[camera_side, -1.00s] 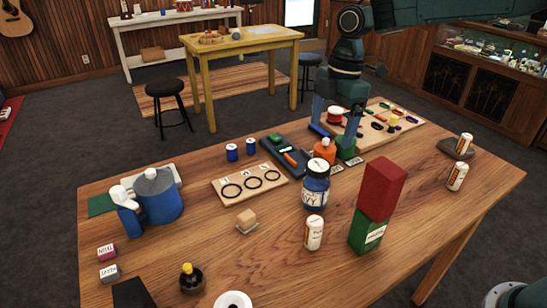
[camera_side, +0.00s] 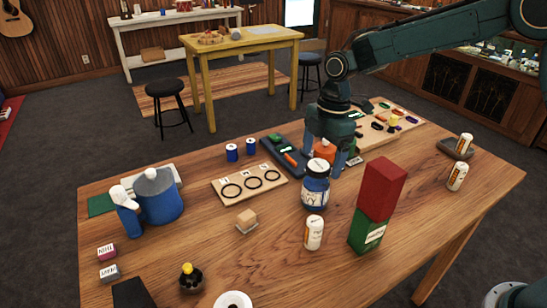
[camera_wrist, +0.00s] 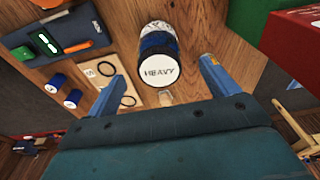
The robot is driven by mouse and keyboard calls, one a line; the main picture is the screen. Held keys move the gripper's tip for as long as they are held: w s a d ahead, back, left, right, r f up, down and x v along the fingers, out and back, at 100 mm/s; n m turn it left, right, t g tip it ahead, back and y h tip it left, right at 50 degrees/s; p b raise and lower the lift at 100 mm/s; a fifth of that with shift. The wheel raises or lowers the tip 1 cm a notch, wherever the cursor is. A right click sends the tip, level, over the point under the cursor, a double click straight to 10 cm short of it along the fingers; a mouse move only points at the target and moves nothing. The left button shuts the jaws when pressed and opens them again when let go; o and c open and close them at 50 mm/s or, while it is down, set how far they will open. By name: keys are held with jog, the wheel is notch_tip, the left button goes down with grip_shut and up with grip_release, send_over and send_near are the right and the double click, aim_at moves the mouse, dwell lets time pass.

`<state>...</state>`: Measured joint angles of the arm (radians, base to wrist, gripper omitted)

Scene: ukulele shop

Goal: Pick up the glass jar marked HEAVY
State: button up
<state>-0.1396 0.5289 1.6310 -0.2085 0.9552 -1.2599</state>
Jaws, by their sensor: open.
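The glass jar marked HEAVY (camera_side: 315,192) stands upright on the wooden table, with a white lid and dark blue contents. My gripper (camera_side: 323,160) is open and empty, behind the jar in the side view, fingers pointing down. In the wrist view the jar's white lid (camera_wrist: 158,74), lettered HEAVY, appears between the two spread fingers of my gripper (camera_wrist: 162,74). There is a gap on both sides, and I see no contact. The fingertips are partly hidden behind the jar and an orange bottle in the side view.
A red block (camera_side: 382,188) on a green box (camera_side: 366,232) stands right of the jar. A white bottle (camera_side: 313,233) stands in front. An orange bottle (camera_side: 325,149) is close behind. A board with black rings (camera_side: 250,184) lies left. The table's front right is clear.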

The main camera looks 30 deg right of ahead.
aim_at(317, 176)
jog(key=shift+f, duration=0.55)
jog(key=shift+a+f, duration=0.1)
jog(key=shift+a+f, duration=0.15)
jog(key=shift+f, duration=1.1)
jog(key=shift+a+f, duration=0.15)
jog(key=shift+f, duration=1.05)
jog(key=shift+c, duration=0.5)
jog(key=c, duration=1.2)
jog(key=shift+r, duration=0.1)
notch_tip(317, 176, up, 20)
jog(key=shift+f, duration=0.1)
